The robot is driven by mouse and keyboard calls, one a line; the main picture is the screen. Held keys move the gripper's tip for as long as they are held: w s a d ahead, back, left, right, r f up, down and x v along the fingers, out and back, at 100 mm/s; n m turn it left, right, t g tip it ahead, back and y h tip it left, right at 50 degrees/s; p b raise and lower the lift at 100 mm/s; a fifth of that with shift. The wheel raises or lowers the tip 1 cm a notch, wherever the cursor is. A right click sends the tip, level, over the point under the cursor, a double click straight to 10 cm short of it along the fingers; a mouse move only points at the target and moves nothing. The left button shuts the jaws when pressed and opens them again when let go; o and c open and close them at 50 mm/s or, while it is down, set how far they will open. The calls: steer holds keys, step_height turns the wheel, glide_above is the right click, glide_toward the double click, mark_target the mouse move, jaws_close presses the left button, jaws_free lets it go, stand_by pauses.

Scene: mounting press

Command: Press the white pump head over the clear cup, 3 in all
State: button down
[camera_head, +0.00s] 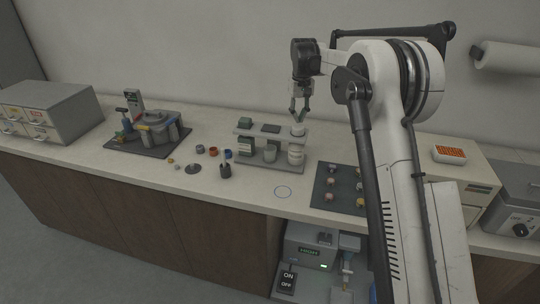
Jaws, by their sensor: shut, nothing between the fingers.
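My gripper (300,119) points down above the right end of a grey rack on the counter, its fingers shut and empty. Just under the fingertips is a small white round top (298,131), which may be the white pump head. The gap between them is too small to tell whether they touch. A pale container (296,154) stands below it in the rack, and another pale container (270,153) stands to its left. I cannot tell for certain which thing is the clear cup.
The rack (283,165) also holds dark green and grey items. A dark mat (319,198) with several small coloured pieces lies to the right, partly behind my arm. A grey tray of equipment (120,145) stands left.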

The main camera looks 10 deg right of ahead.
mark_target(298, 126)
steer(key=shift+f+b, duration=1.1)
steer(key=shift+f, duration=0.85)
steer(key=shift+r, duration=0.2)
steer(key=shift+r+p, duration=1)
steer(key=shift+r, duration=0.9)
steer(key=shift+r+p, duration=1.45)
steer(key=shift+r, duration=1.55)
